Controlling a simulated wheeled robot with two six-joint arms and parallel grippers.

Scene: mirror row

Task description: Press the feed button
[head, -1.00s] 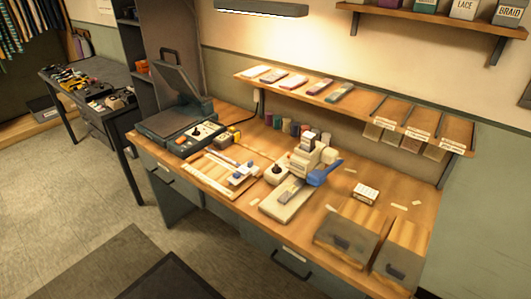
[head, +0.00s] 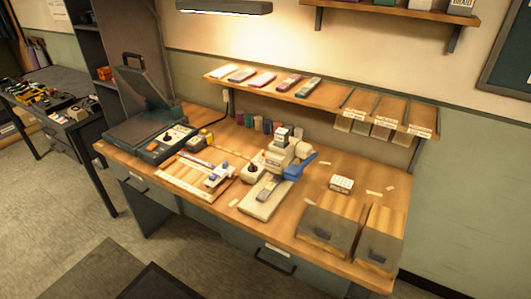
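No button marked "feed" can be made out at this size. On the wooden workbench (head: 325,225) stands a cream machine (head: 283,160) with a blue lever (head: 303,165) on its right and a pale base plate in front. A small white box with a dark knob (head: 252,167) stands just left of it. Further left, a dark press (head: 150,130) has its lid raised and a light control panel with a dark knob (head: 180,135) at its front right. A small yellow part (head: 206,137) sits beside that panel. Neither of my grippers is in view.
A white board with a blue-knobbed slider (head: 190,178) lies between press and machine. A low shelf (head: 320,95) overhangs the bench back. Floor (head: 60,200) is free at front left.

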